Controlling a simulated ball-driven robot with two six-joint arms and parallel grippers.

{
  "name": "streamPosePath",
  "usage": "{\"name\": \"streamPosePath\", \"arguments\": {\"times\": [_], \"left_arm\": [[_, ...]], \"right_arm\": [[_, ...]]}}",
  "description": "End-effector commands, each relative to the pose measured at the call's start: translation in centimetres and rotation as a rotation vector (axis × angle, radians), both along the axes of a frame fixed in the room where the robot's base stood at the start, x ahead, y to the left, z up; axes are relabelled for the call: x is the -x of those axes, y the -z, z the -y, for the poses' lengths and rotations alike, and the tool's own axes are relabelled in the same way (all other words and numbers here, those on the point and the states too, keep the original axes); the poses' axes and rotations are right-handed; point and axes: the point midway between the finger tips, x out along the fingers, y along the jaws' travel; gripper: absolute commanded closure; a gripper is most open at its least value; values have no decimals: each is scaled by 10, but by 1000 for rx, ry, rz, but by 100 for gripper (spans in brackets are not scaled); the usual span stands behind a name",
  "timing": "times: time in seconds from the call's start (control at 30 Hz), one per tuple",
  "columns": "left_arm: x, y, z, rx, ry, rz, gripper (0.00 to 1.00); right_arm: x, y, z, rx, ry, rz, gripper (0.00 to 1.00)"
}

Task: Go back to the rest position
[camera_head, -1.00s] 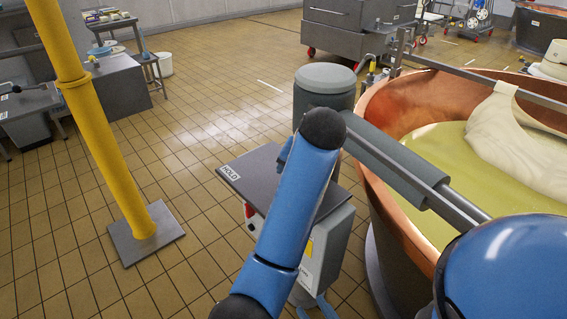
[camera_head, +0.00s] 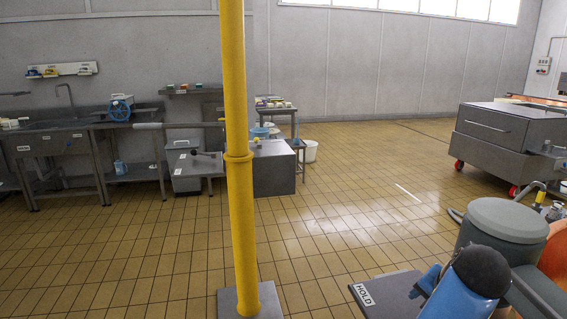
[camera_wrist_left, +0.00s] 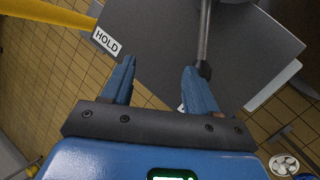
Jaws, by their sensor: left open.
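My left gripper shows in the wrist view (camera_wrist_left: 160,82), its two blue fingers apart with nothing between their tips. It is over the dark grey plate (camera_wrist_left: 150,45) with the white HOLD label (camera_wrist_left: 106,40). A grey rod with a dark end (camera_wrist_left: 203,62) lies by the right finger; I cannot tell whether they touch. In the head view a blue part of my left arm (camera_head: 462,292) is at the lower right, in front of the HOLD plate (camera_head: 385,300). My right gripper is not in view.
A yellow post (camera_head: 237,150) on a square foot (camera_head: 228,303) stands left of the plate. A grey cylinder (camera_head: 505,222) and a copper rim (camera_head: 556,258) are at the right. Sinks and benches (camera_head: 60,140) line the left wall. The tiled floor (camera_head: 350,180) between is open.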

Motion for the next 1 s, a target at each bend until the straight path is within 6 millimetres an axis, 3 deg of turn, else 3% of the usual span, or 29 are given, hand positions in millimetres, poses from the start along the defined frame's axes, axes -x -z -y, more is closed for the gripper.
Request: {"name": "streamPosePath", "arguments": {"times": [0.37,0.57,0.8,1.0], "left_arm": [[-9,-7,12,-66,212,78,41],[-20,-26,30,-101,426,212,41],[-32,-71,61,-187,784,557,41],[-41,-79,63,-348,999,854,41]], "right_arm": [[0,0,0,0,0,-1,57],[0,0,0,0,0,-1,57],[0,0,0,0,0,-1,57],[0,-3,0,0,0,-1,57]]}}
